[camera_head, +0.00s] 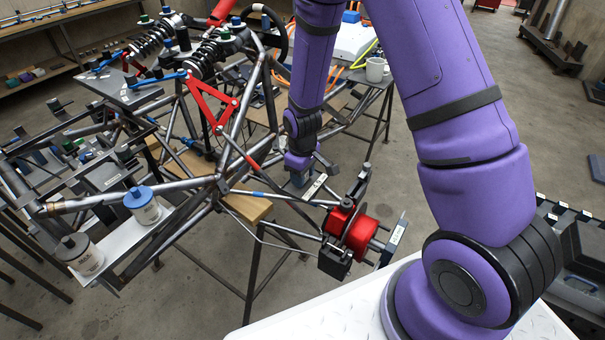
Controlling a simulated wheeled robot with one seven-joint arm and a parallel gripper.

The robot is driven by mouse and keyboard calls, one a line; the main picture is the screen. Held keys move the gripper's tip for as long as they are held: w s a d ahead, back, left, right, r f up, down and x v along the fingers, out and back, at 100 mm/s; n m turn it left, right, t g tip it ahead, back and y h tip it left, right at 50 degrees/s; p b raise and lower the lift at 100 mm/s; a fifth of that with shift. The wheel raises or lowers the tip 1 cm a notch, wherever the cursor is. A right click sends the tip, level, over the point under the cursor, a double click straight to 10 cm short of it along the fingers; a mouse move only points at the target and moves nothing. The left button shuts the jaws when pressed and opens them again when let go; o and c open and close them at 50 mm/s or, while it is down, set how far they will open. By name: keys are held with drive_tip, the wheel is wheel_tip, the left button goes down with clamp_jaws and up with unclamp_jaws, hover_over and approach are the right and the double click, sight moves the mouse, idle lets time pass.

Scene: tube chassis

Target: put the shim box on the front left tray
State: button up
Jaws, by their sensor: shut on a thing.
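My gripper (299,178) is at the end of the purple arm, pointing down over the chassis, right of the red triangular arm. It is shut on a small grey thing (300,182); the fingers hide much of it, and I cannot tell for sure that it is the shim box. The tray is well left of my gripper.
A red hub (351,229) is right of and below my gripper. Bare tray shows between the jars.

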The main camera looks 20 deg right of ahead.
drive_tip(key=o, duration=0.9)
drive_tip(key=shift+o, duration=0.2)
drive_tip(key=s+d+r+m+t, duration=0.1)
drive_tip(key=s+r, duration=0.1)
drive_tip(key=r, duration=0.9)
drive_tip(key=s+d+r+m, duration=0.1)
drive_tip(key=r, duration=1)
drive_tip(key=s+d+r+m+t, duration=0.2)
drive_tip(key=s+r, duration=0.7)
drive_tip(key=s, duration=0.2)
drive_tip(key=s+d+r+m+t, duration=0.2)
drive_tip(key=s+r, duration=0.6)
drive_tip(key=s, duration=0.2)
drive_tip(key=shift+s+r+m, duration=0.35)
drive_tip(key=shift+r+m, duration=0.05)
